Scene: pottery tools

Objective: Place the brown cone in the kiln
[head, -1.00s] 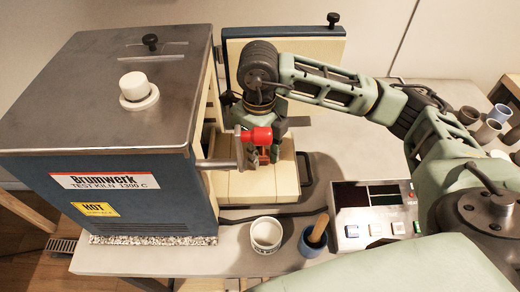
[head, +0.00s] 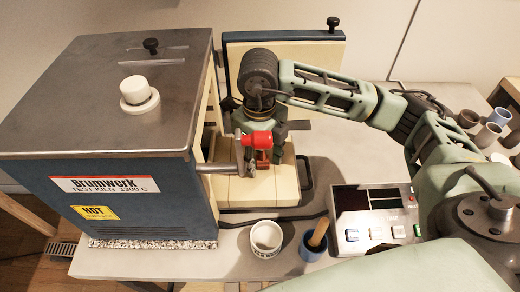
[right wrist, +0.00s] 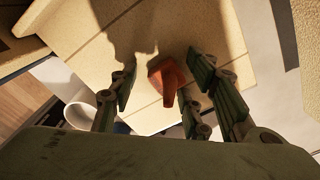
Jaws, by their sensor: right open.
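The brown cone (right wrist: 168,82) sits on the pale brick slab (right wrist: 147,118) in the right wrist view, between the fingers of my right gripper (right wrist: 155,92). It is closer to the finger on the right of that picture, with a gap to the other. In the head view the cone (head: 263,157) shows only in part, low between the fingers of my right gripper (head: 262,150). My left gripper is out of view.
The kiln's door panel (head: 300,60) stands open at the back. A white cup (head: 266,237), a blue pot (head: 312,243) with a wooden handle, and a control box (head: 375,232) stand on the table's front. Several small cups (head: 488,133) are at the right.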

